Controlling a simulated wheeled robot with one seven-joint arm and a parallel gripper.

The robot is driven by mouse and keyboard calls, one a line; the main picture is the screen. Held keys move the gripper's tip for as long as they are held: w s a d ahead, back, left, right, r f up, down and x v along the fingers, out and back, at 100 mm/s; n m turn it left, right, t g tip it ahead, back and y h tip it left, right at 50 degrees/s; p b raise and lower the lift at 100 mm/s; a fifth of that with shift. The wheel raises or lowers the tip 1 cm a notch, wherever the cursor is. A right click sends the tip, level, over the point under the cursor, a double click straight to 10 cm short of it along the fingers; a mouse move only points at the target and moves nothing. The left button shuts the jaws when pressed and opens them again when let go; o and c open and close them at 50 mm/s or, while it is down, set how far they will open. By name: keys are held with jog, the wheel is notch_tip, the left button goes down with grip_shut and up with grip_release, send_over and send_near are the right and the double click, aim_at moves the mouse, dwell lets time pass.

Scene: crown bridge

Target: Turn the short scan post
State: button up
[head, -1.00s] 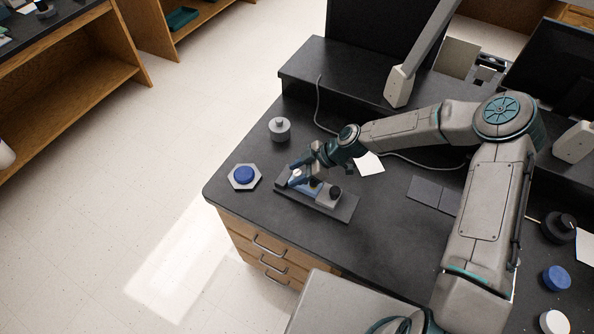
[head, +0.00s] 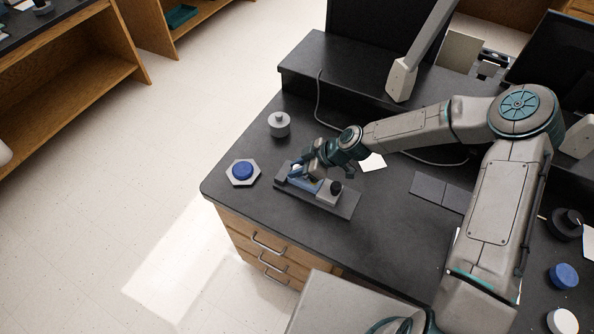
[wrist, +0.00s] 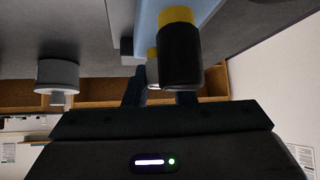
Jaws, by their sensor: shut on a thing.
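The scan fixture is a dark base plate (head: 345,207) on the black bench, with a light blue bar and two posts on it. The taller post, with a black knob (head: 336,187), stands at the right end of the bar; in the wrist view its black cylinder (wrist: 181,60) with a yellow band is close. The short scan post (wrist: 153,84), with a pale tip and yellow band, is partly hidden behind it. My gripper (head: 297,173) is at the left end of the bar, shut on the short post. In the wrist view its dark fingers flank that post.
A blue button on a hexagonal base (head: 243,172) lies left of the fixture. A grey knobbed cylinder (head: 279,124) stands behind. A white paper (head: 373,162) and grey tiles (head: 441,192) lie to the right. The bench's left edge is near.

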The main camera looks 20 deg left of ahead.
jog(key=m+t+b, duration=0.1)
jog(key=m+b, duration=0.1)
jog(key=m+t+b, duration=0.4)
jog(key=b, duration=0.1)
jog(key=shift+f, duration=0.25)
jog(key=m+t+h+b, duration=0.1)
jog(key=m+t+b, duration=0.1)
jog(key=m, duration=0.1)
jog(key=shift+a+r+b, duration=0.1)
jog(key=shift+r+b, duration=0.05)
jog(key=shift+b, duration=0.2)
jog(key=shift+r+m+t+h+b, duration=0.15)
jog(key=shift+m+t+h+b, duration=0.15)
jog(key=shift+m+t+h, duration=0.6)
jog(key=m+h+p, duration=0.1)
jog(key=m+p, duration=0.1)
jog(key=m, duration=0.1)
jog(key=shift+s+r+t, duration=0.1)
jog(key=shift+r+t, duration=0.05)
jog(key=shift+t, duration=0.15)
jog(key=m+t+h+p, duration=0.1)
jog(key=m+h+p, duration=0.1)
jog(key=m+p, duration=0.1)
jog(key=shift+r+p, duration=0.15)
jog(key=shift+p, duration=0.45)
jog(key=m+h+p, duration=0.2)
jog(key=p, duration=0.1)
jog(key=shift+f+m+h+p, duration=0.3)
jog(key=shift+m+h+p, duration=0.2)
jog(key=shift+m+p, duration=0.25)
